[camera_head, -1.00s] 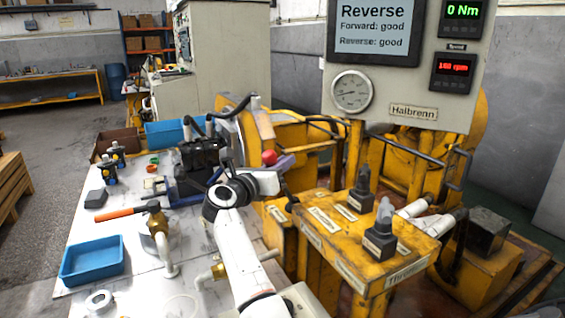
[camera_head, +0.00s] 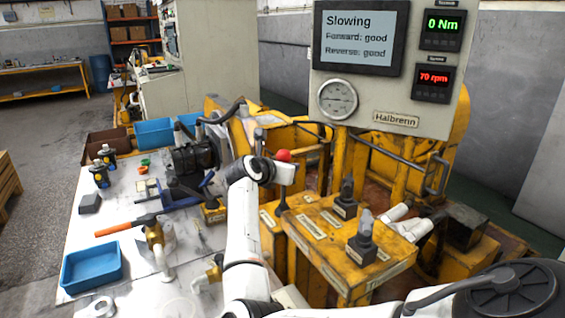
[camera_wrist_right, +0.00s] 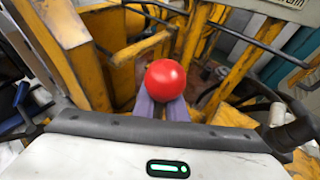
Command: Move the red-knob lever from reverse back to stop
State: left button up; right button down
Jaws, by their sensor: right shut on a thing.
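The red knob (camera_head: 284,156) tops a lever on the yellow machine, just left of the labelled control box. My right gripper (camera_head: 283,170) is at the knob, and its white wrist partly hides the lever. In the right wrist view the red knob (camera_wrist_right: 165,80) sits at the purple fingers of my right gripper (camera_wrist_right: 164,105), which are shut on the lever just below it. The lever's lower shaft (camera_head: 281,198) shows under the wrist. The display (camera_head: 354,36) reads "Slowing", with both directions "good". My left gripper is not in view.
Two other dark levers (camera_head: 346,197) (camera_head: 363,235) stand on the yellow control box to the right. Yellow rails and a grey pipe (camera_head: 437,173) lie behind it. A white table on the left holds a blue tray (camera_head: 91,263), an orange-handled tool (camera_head: 127,227) and fittings.

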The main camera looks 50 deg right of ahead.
jog(key=shift+w+d+r, duration=0.1)
jog(key=shift+d+r, duration=0.05)
jog(key=shift+r, duration=0.5)
jog(key=c, duration=1.8)
grip_release()
jog(key=shift+w+f, duration=0.1)
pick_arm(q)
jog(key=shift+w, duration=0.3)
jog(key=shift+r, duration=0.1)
pick_arm(e)
jog(key=shift+f, duration=0.1)
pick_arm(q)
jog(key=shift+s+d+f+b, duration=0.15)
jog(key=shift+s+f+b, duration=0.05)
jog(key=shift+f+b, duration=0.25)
pick_arm(e)
jog(key=v, duration=0.7)
jog(key=shift+s+a, duration=0.25)
jog(key=shift+a, duration=0.05)
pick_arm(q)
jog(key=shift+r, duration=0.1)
pick_arm(e)
jog(key=shift+d, duration=0.1)
